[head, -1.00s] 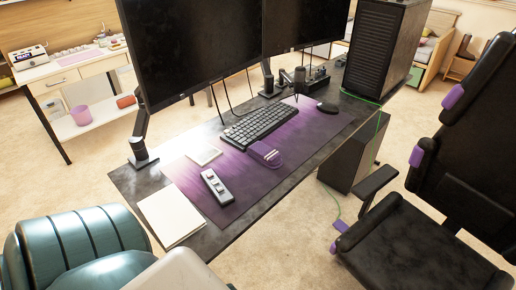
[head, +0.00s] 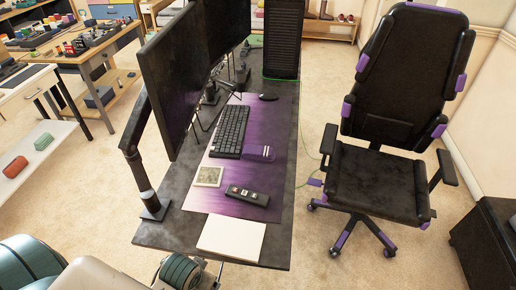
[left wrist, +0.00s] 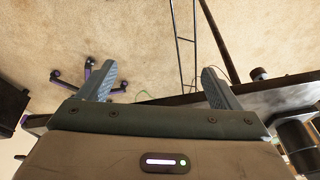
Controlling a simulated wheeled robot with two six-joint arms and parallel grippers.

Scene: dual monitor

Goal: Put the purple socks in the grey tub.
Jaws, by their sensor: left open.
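A small purple item with white stripes (head: 262,153), which looks like the purple socks, lies on the purple desk mat (head: 270,125), just right of the keyboard. I cannot make out a grey tub in any view. My left gripper (left wrist: 158,85) shows only in the left wrist view; its two fingers are wide apart with nothing between them. It is apart from the socks, with carpet and part of a desk beyond it. My right gripper is not in view.
The black desk (head: 175,228) holds a keyboard (head: 231,130), a remote-like device (head: 247,196), a white pad (head: 231,238), a mouse (head: 268,97) and monitors (head: 170,75). An office chair (head: 380,185) stands right of it.

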